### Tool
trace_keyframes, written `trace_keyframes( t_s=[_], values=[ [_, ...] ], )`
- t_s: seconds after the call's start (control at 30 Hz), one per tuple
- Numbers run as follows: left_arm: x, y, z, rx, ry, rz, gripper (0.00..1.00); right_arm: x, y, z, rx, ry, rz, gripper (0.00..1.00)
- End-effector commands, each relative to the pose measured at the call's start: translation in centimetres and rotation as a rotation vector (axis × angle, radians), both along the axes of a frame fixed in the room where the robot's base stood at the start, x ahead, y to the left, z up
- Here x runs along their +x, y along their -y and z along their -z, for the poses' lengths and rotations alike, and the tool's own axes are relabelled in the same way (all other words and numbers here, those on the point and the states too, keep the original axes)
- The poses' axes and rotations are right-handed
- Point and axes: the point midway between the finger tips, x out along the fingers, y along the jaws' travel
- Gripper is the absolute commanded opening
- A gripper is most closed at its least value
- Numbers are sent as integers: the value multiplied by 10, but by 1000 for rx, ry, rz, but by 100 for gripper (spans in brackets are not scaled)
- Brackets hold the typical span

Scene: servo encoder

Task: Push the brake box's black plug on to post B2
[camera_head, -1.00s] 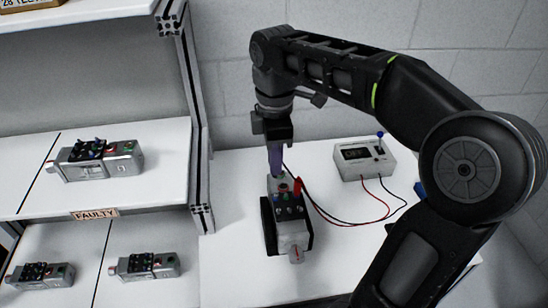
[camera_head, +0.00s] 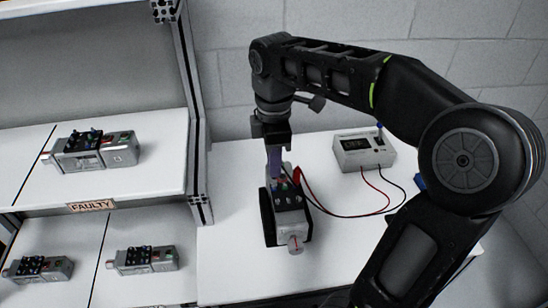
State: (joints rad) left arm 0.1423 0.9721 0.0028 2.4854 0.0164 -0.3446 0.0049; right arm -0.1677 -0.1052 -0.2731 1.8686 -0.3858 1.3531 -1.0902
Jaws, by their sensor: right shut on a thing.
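The servo unit (camera_head: 295,225) stands in a black cradle (camera_head: 267,220) on the white bench, with several small posts on its dark top. My right gripper (camera_head: 274,172) points straight down at the unit's far end. It is shut on the black plug, which the fingers hide; the black lead runs to them. I cannot tell which post is under it or whether the plug touches one. A red plug (camera_head: 297,176) stands upright just right of the fingers. The brake box (camera_head: 364,152), pale with a dark display, stands at the back right. My left gripper is out of view.
Red and black leads (camera_head: 350,215) loop across the bench between the box and the unit. On the left, a shelf marked FAULTY (camera_head: 91,206) holds another servo unit (camera_head: 92,150), with two more below. The bench's front is clear.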

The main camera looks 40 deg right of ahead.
Motion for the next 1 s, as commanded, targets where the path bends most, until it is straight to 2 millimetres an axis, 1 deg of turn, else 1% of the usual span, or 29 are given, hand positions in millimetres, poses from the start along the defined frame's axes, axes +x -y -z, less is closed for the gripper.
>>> trace_keyframes(
  t_s=[0.03,0.1,0.4,0.6,1.0],
  values=[
    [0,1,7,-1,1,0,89,0,0,8,0,0,0,0],
    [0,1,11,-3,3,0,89,0,0,13,0,0,0,0],
    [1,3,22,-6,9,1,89,0,0,30,-1,0,0,0],
    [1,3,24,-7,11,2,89,0,0,34,-1,0,0,0],
    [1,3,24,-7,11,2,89,0,0,33,0,0,0,0]
  ],
)
